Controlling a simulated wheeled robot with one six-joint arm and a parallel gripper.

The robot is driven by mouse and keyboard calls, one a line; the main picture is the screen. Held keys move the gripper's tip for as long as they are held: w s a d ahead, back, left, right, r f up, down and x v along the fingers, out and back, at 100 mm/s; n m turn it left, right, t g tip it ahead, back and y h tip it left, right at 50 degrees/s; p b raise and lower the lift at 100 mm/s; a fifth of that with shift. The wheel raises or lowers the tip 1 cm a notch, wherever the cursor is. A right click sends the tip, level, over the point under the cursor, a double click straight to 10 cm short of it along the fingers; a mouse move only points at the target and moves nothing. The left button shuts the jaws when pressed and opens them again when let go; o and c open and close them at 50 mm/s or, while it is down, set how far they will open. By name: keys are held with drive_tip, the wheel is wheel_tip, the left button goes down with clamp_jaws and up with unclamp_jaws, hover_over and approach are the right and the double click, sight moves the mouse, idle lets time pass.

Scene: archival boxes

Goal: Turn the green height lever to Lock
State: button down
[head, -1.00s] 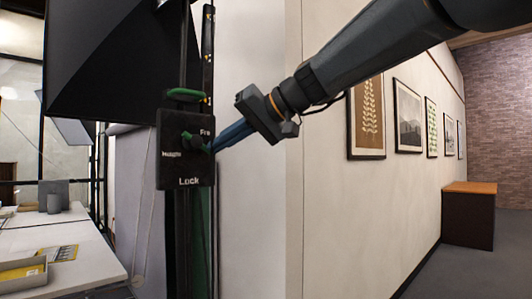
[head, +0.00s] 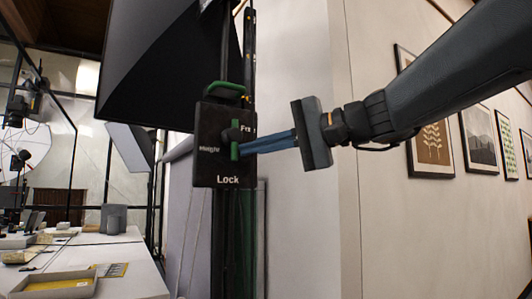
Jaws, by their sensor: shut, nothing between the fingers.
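The green height lever (head: 235,150) sits on a dark panel (head: 208,172) in the head view. It has a dark hub and now stands about vertical, its lower end pointing down toward the white word Lock. "Height" is at its left, and a partly covered word starting "Fr" is at its upper right. My gripper (head: 246,147) comes in from the right with its blue fingers shut and empty. The fingertips are right beside the lever's lower part; whether they touch it I cannot tell.
A green handle (head: 225,87) tops the panel, on a dark upright column. A large black hood (head: 160,60) hangs at the upper left. A white wall (head: 305,230) with framed pictures is at the right.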

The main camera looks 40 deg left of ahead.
drive_tip(key=b+v, duration=0.2)
drive_tip(key=v, duration=1.2)
drive_tip(key=shift+f, duration=0.15)
drive_tip(key=w+d+f+m+t+h, duration=0.1)
drive_tip(key=d+f+m+t+h, duration=0.2)
drive_tip(key=f, duration=0.8)
drive_tip(key=w+d+f+h, duration=0.2)
drive_tip(key=d+f, duration=0.3)
drive_tip(key=f, duration=0.6)
drive_tip(key=s+d+f+m+t+h, duration=0.1)
drive_tip(key=s+d+f+h, duration=0.15)
drive_tip(key=d+f, duration=0.55)
drive_tip(key=s+d+f+h, duration=0.1)
drive_tip(key=d+f+h, duration=0.2)
drive_tip(key=d+f, duration=0.5)
drive_tip(key=s+d+f+n+h, duration=0.1)
drive_tip(key=s+d+f+h, duration=0.5)
drive_tip(key=d+f, duration=0.7)
drive_tip(key=d+r+m+p, duration=0.2)
drive_tip(key=d+r+p, duration=0.6)
drive_tip(key=p, duration=0.9)
drive_tip(key=shift+s+d+r+m+t+y+p, duration=0.2)
drive_tip(key=shift+s+d+m+t+y+p, duration=0.1)
drive_tip(key=shift+s+m+y, duration=0.15)
